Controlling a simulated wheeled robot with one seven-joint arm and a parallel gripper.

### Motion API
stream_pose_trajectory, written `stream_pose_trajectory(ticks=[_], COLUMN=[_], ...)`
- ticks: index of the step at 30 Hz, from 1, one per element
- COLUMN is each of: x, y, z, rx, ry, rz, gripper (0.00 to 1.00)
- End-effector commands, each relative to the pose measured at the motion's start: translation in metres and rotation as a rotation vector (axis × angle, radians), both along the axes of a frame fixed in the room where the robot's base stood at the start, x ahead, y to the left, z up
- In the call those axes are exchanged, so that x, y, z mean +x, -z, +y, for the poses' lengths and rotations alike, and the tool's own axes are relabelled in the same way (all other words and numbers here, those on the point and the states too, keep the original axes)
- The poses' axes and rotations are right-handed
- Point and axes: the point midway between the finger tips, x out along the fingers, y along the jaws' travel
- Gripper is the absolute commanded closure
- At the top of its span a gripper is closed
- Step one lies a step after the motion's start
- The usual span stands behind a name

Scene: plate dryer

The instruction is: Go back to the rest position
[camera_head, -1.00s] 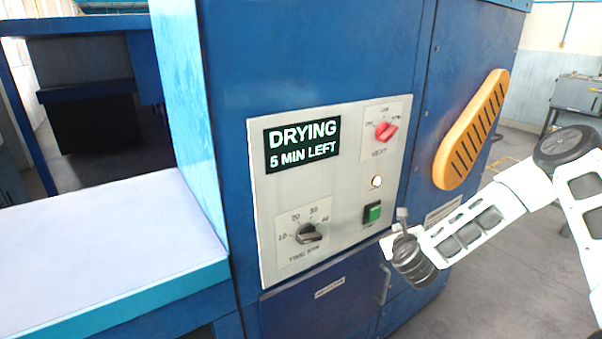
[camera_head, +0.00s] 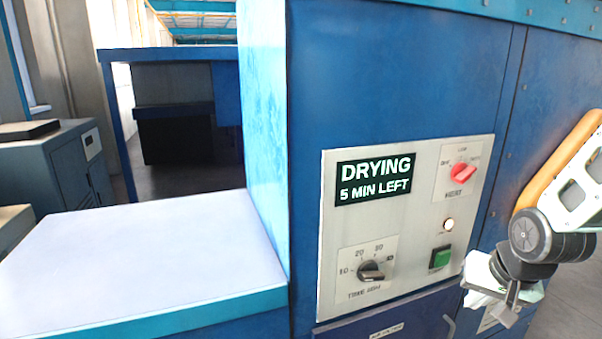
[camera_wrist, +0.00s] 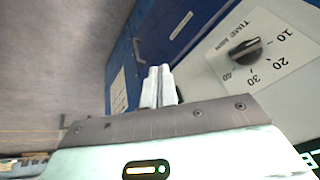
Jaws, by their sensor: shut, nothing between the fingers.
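My gripper (camera_head: 507,298) is at the lower right in the head view, in front of the blue dryer's lower front, right of and below the green button. In the wrist view its two pale fingers (camera_wrist: 158,84) are together with nothing between them. They appear apart from the dryer. The control panel (camera_head: 335,262) has a lit display (camera_head: 376,179) reading "DRYING 5 MIN LEFT". It also has a red heat knob (camera_head: 463,173), a lit white lamp (camera_head: 448,224), a green button (camera_head: 440,257) and a black time knob (camera_head: 371,271), which also shows in the wrist view (camera_wrist: 245,50).
A white-topped table (camera_head: 130,255) adjoins the dryer's left side. A grey cabinet (camera_head: 55,170) stands at the far left. A handle (camera_head: 449,326) sits below the panel. Open floor (camera_wrist: 60,60) shows left of the dryer in the wrist view.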

Motion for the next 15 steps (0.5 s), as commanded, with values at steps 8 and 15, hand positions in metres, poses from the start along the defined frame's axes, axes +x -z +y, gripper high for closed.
stream_pose_trajectory(ticks=[8, 15], x=[-0.06, -0.093], y=[-0.035, -0.035], z=[-0.002, 0.053], rx=[-0.131, -0.147], ry=[-0.291, -0.53], rz=[0.131, 0.2], gripper=[1.0, 1.0])
